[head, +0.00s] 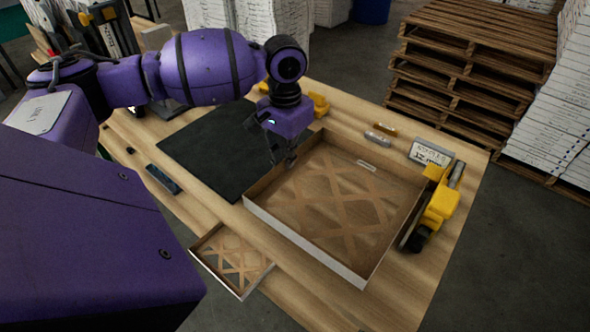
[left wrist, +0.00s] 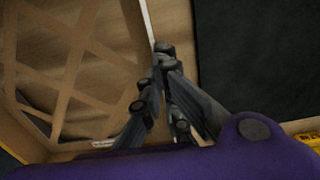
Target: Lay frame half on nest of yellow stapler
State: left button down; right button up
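The frame half (head: 361,281) is a large, shallow cardboard tray with a brown lattice across it. It lies on the wooden table, its right side close to the yellow stapler (head: 439,207) at the table's right edge. My left gripper (head: 290,159) is at the frame half's left wall, with its fingers pointing down. In the left wrist view the fingertips (left wrist: 163,54) come together on the pale wall edge, with the lattice (left wrist: 75,65) on the left. The stapler's nest cannot be made out clearly. My right gripper is not in view.
A dark mat (head: 205,150) lies left of the frame half. A smaller lattice frame (head: 238,284) lies at the near table edge. Another yellow device (head: 319,104), a sign (head: 430,153) and small bars (head: 379,138) stand behind. Pallets (head: 470,70) are stacked beyond.

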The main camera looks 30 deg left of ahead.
aim_at(293, 169)
pick_arm(q)
jog(key=shift+w+d+f, duration=0.2)
jog(key=shift+w+f, duration=0.15)
jog(key=shift+f, duration=0.05)
jog(key=shift+w+d+f, duration=0.1)
jog(key=shift+w+f, duration=0.05)
jog(key=shift+f, duration=0.75)
jog(key=shift+w+f, duration=0.1)
jog(key=shift+f, duration=0.95)
jog(key=c, duration=2)
grip_release()
notch_tip(293, 169, up, 12)
jog(key=shift+r, duration=0.15)
